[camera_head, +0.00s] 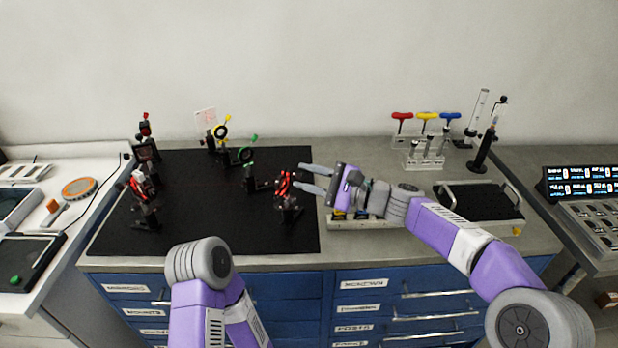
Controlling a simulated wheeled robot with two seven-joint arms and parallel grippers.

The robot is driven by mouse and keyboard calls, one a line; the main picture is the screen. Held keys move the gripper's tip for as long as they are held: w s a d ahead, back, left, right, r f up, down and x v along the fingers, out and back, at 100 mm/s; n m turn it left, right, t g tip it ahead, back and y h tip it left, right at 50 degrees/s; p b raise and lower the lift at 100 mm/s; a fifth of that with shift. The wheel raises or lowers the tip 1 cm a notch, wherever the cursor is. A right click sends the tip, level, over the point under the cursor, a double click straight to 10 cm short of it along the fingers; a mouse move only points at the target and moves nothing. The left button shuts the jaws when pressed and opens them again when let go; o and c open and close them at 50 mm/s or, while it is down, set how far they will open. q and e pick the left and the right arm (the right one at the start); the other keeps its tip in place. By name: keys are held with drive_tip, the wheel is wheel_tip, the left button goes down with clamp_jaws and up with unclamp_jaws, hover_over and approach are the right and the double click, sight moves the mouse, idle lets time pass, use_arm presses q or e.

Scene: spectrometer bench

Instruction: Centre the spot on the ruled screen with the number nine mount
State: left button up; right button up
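A small pale card with faint reddish marks (205,116), which looks like the ruled screen, stands at the back of the black breadboard (200,215). No spot can be made out on it. Several dark optic mounts stand on the board. One with a red ring (284,184) is at the board's right side; no number is readable on any mount. My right gripper (303,177) is open, its two fingers pointing left beside that red-ringed mount. Contact cannot be told. My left arm shows at the bottom, but its gripper is not in view.
Mounts with yellow (220,131) and green rings (246,151) stand behind. More red-marked mounts (143,188) line the left side. A rack with coloured T-handled drivers (425,150), a post stand (484,150) and a black tray (481,201) are at right. Bare bench lies between board and rack.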

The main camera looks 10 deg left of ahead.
drive_tip(key=shift+o, duration=0.7)
drive_tip(key=s+d+p, duration=0.1)
drive_tip(key=d, duration=0.6)
drive_tip(key=shift+s+d, duration=0.2)
